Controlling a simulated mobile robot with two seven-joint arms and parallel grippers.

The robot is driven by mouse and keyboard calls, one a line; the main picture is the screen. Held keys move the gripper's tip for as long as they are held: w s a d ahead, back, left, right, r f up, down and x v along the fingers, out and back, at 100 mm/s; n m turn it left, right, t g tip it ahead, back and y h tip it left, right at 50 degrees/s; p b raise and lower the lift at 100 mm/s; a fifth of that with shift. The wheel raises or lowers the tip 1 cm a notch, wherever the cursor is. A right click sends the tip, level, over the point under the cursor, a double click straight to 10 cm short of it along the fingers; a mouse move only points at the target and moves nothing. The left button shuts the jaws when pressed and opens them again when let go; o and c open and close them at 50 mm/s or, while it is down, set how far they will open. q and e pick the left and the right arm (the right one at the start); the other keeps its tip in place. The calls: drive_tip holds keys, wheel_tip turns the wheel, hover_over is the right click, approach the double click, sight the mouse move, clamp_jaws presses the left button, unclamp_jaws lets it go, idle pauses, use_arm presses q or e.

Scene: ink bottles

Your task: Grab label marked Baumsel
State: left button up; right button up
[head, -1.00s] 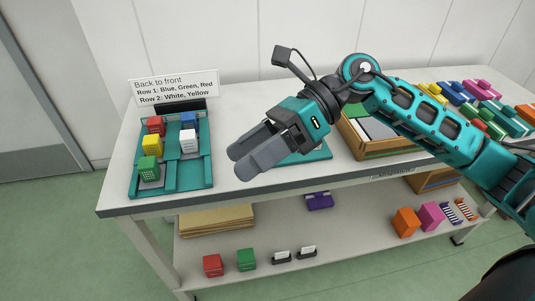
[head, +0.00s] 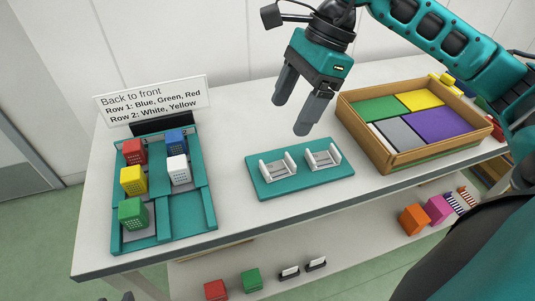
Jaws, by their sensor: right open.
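Two small black holders with white cards, which look like labels, stand on the lower shelf: a left label (head: 290,272) and a right label (head: 316,263). Their print is too small to read, so I cannot tell which, if either, says Baumsel. My right gripper (head: 290,114) is open and empty. It hangs above the tabletop, fingers pointing down, behind a teal plate (head: 264,186) with two white cradles. It is well above the labels and touches nothing. My left gripper is not in view.
A teal tray (head: 205,215) with coloured blocks stands at left, before a sign (head: 152,99). A wooden box (head: 396,168) with coloured panels is at right. Red (head: 215,290) and green (head: 252,280) blocks sit beside the labels. The tabletop edge overhangs the shelf.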

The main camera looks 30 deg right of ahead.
approach(266, 167)
drive_tip(key=shift+b+x, duration=0.4)
drive_tip(key=shift+x, duration=0.8)
drive_tip(key=x, duration=0.5)
drive_tip(key=shift+a+f+b, duration=0.15)
drive_tip(key=shift+f+b, duration=0.15)
drive_tip(key=shift+a+f, duration=0.1)
drive_tip(key=shift+f, duration=0.15)
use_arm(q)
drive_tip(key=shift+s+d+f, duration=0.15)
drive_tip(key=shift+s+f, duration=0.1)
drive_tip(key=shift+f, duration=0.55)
use_arm(e)
drive_tip(key=shift+f, duration=0.1)
drive_tip(key=c, duration=0.9)
drive_tip(key=shift+c, duration=1)
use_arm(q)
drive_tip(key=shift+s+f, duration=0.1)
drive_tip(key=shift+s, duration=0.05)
